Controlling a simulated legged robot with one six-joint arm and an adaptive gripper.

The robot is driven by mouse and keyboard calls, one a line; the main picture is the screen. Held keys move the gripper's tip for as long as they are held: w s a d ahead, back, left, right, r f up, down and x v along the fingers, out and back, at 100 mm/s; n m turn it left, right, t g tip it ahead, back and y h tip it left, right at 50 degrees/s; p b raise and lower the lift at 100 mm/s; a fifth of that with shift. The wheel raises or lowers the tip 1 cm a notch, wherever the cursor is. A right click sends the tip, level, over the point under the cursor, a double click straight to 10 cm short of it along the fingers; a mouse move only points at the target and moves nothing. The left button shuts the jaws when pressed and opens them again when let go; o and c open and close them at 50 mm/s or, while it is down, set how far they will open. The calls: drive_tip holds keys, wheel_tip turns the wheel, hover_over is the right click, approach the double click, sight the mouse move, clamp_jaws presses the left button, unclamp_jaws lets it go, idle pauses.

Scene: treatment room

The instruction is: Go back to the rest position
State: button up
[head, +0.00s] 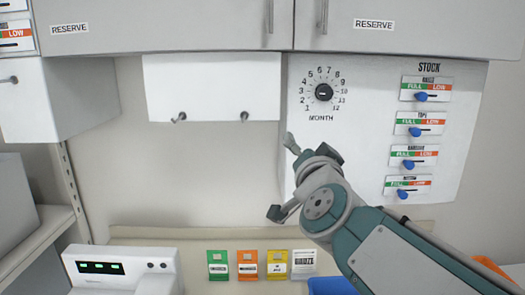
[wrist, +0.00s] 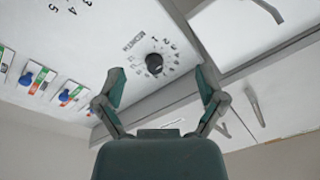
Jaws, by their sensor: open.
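My gripper (head: 283,178) is raised in front of the wall in the head view, below and left of the month dial (head: 324,92). Its two fingers are spread apart with nothing between them. In the wrist view my gripper (wrist: 160,80) also shows open and empty, with the black dial knob (wrist: 154,63) seen beyond the gap between its fingers. The fingers look apart from the dial. My arm reaches in from the lower right of the head view.
The stock panel (head: 457,150) carries several blue sliders right of the dial. Grey cabinets (head: 185,22) hang overhead, and a white box with hooks (head: 211,88) hangs left. Below are coloured cards (head: 248,265), a device with green displays (head: 120,268) and a blue bin (head: 330,286).

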drive_tip(key=s+d+f+n+g, duration=0.3)
drive_tip(key=s+f+g, duration=0.3)
drive_tip(key=s+f, duration=0.4)
drive_tip(key=s+d+f+n+g, duration=0.3)
drive_tip(key=s+f+g, duration=0.4)
drive_tip(key=s+f, duration=0.4)
wheel_tip(320, 180, down, 6)
drive_tip(key=shift+s+d+r+n+h, duration=0.2)
drive_tip(key=shift+d+n+h, duration=0.15)
drive_tip(key=shift+n, duration=0.15)
